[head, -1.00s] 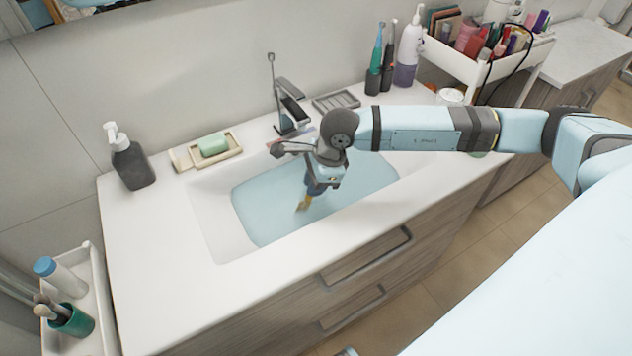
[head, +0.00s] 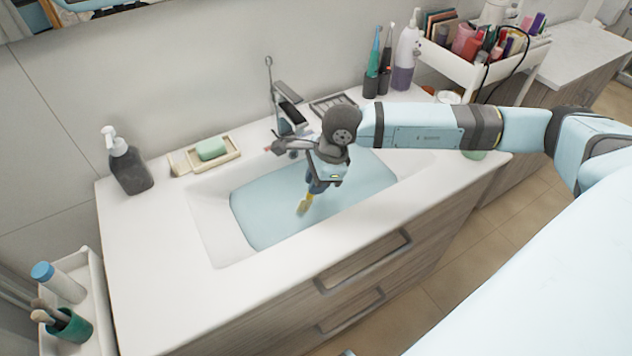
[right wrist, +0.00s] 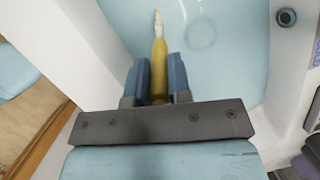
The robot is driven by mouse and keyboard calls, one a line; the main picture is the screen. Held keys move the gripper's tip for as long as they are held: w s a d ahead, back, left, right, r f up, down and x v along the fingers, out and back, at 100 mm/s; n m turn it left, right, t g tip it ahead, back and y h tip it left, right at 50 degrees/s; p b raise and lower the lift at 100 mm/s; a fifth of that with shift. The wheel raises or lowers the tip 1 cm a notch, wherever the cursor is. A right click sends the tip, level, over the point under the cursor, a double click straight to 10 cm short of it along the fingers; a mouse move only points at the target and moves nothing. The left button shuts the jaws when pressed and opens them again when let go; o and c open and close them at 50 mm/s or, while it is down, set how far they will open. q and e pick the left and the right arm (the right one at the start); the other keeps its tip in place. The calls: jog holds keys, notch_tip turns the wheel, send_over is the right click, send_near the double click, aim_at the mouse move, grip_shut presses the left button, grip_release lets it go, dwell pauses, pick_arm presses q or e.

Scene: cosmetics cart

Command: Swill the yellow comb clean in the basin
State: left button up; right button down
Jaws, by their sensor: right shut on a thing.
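The basin (head: 215,232) is set in the white counter and holds pale blue water (head: 262,212). My right gripper (head: 313,190) points down over the basin and is shut on the yellow comb (head: 304,205). In the right wrist view the comb (right wrist: 159,60) sits between the two blue fingers (right wrist: 157,78), with its pale tip pointing away from the gripper. The comb's lower end is at or in the water; its exact depth is hard to tell. The drain (right wrist: 287,17) shows in the right wrist view. My left gripper is not in view.
A tap (head: 287,108) stands behind the basin. A green soap on a dish (head: 211,149) and a dark pump bottle (head: 129,164) are at the left. The counter's front left is clear.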

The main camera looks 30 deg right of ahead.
jog(key=shift+r+p, duration=0.75)
jog(key=shift+r, duration=1.1)
jog(key=shift+r+p, duration=0.7)
jog(key=shift+r, duration=1)
jog(key=shift+r+p, duration=1.1)
jog(key=shift+r, duration=1.7)
jog(key=shift+s+f, duration=0.1)
